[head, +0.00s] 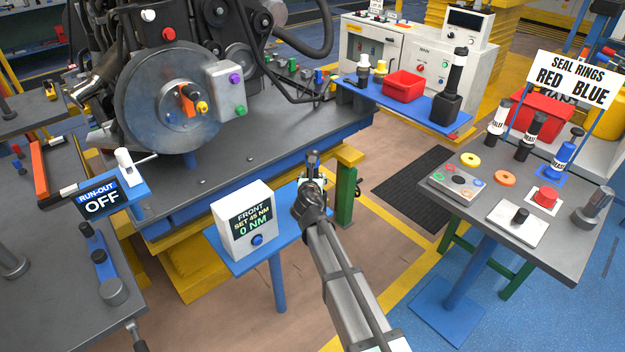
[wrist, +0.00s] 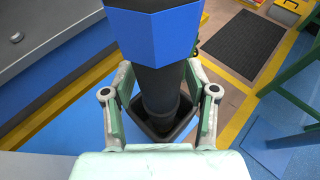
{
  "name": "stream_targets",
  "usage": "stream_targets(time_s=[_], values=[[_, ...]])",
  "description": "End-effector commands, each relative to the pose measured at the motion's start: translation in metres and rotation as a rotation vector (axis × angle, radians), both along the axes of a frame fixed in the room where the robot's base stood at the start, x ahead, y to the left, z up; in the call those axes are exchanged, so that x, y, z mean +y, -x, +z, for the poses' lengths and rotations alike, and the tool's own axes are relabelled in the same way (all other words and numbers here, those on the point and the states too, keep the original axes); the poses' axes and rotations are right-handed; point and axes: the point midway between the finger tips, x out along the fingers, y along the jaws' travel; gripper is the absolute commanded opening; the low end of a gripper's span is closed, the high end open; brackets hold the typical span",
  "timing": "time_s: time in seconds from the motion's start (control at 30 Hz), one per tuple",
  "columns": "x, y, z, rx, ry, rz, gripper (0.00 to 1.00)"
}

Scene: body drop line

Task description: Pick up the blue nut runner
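The nut runner with a blue faceted upper part (wrist: 160,35) and dark body (wrist: 161,85) stands upright in the wrist view. Its lower end sits in a dark square holder (wrist: 150,132). My gripper (wrist: 158,72) has one finger on each side of the body. It looks open, with gaps beside the lower body; the tool partly hides the fingertips. In the head view, my gripper (head: 314,178) is at the right end of a blue stand (head: 235,262); my arm hides most of the tool there.
A white torque box (head: 244,222) reading "0 NM" stands left of my gripper. The engine bench (head: 290,137) is behind it. A grey table (head: 470,215) with seal rings and bottles is at right. Floor is free between stand and table.

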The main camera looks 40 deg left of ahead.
Motion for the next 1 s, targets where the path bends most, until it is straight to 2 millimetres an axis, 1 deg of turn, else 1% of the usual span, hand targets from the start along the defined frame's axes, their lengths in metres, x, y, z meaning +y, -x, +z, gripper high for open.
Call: stream_targets(time_s=[0.03,0.07,0.1,0.13,0.47,0.63,0.77,0.87,1.0], values=[[0.0,0.0,0.0,0.0,0.0,0.0,0.29],[0.0,0.0,0.0,0.0,0.0,0.0,0.19],[0.0,0.0,0.0,0.0,0.0,0.0,0.05],[0.0,0.0,0.0,0.0,0.0,0.0,0.0],[0.0,0.0,0.003,-0.001,-0.001,0.001,0.0],[0.0,0.0,0.015,-0.002,-0.003,0.001,0.0],[0.0,0.0,0.034,-0.003,-0.004,0.002,0.0],[0.0,0.0,0.055,-0.003,-0.005,0.0,0.0],[0.0,0.0,0.089,-0.004,-0.005,0.0,0.0]])
